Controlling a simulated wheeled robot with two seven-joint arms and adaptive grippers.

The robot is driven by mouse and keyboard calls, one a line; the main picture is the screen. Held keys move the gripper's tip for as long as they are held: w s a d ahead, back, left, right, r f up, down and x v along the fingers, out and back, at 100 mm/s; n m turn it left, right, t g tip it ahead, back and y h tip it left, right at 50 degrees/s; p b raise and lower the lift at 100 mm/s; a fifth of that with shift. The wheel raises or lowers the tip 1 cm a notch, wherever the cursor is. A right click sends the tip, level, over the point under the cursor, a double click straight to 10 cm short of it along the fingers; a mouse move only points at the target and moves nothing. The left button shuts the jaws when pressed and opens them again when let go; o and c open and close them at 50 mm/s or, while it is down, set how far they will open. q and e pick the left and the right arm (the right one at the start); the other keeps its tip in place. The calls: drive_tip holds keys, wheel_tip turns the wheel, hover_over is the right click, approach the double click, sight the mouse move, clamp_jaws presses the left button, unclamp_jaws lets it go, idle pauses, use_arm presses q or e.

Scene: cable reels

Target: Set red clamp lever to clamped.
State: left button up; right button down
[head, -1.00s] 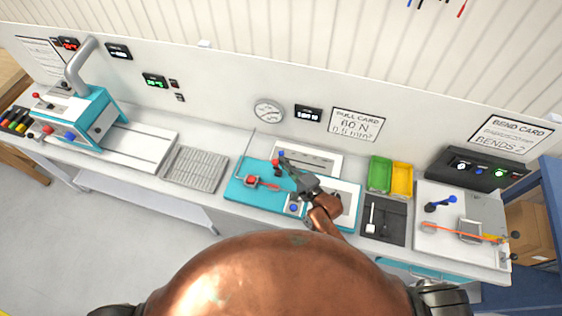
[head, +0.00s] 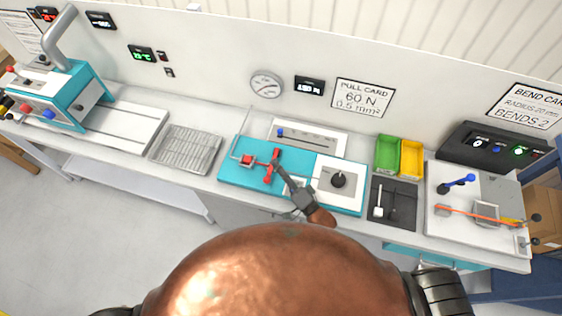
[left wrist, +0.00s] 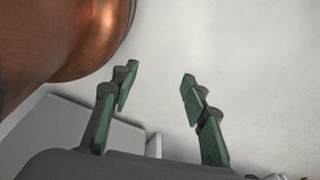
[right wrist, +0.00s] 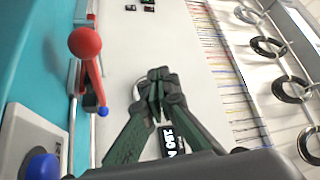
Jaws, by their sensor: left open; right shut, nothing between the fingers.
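The red clamp lever (head: 271,165) is on the teal plate (head: 232,172) in the middle of the bench. In the right wrist view its red ball (right wrist: 85,43) and red arm stand left of my fingers, apart from them in the picture. My right gripper (head: 281,172) is shut and empty, just right of the lever in the head view; whether it touches the lever there is unclear. Its closed fingertips also show in the right wrist view (right wrist: 158,82). My left gripper (left wrist: 155,82) is open and empty, facing a pale surface, away from the lever.
A smaller red block (head: 246,160) sits left of the lever. A white panel with a black knob (head: 338,180) lies to the right, and a blue-knobbed slider (head: 280,132) behind. Green (head: 388,153) and yellow (head: 412,158) bins stand farther right.

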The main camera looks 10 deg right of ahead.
drive_tip(key=shift+s+a+f, duration=0.15)
drive_tip(key=shift+s+f, duration=0.2)
drive_tip(key=shift+f, duration=0.1)
use_arm(q)
drive_tip(key=shift+s+f, duration=0.25)
drive_tip(key=shift+s, duration=0.35)
drive_tip(key=shift+s+f, duration=0.2)
drive_tip(key=shift+s, duration=0.4)
use_arm(e)
drive_tip(key=shift+s+a+f, duration=0.1)
drive_tip(key=shift+s+f, duration=0.05)
drive_tip(key=shift+f, duration=0.2)
use_arm(q)
drive_tip(key=shift+w, duration=0.1)
drive_tip(key=shift+w+a, duration=0.1)
drive_tip(key=shift+w, duration=0.2)
drive_tip(key=shift+s, duration=0.1)
use_arm(e)
drive_tip(key=v, duration=1.2)
drive_tip(key=shift+s, duration=0.15)
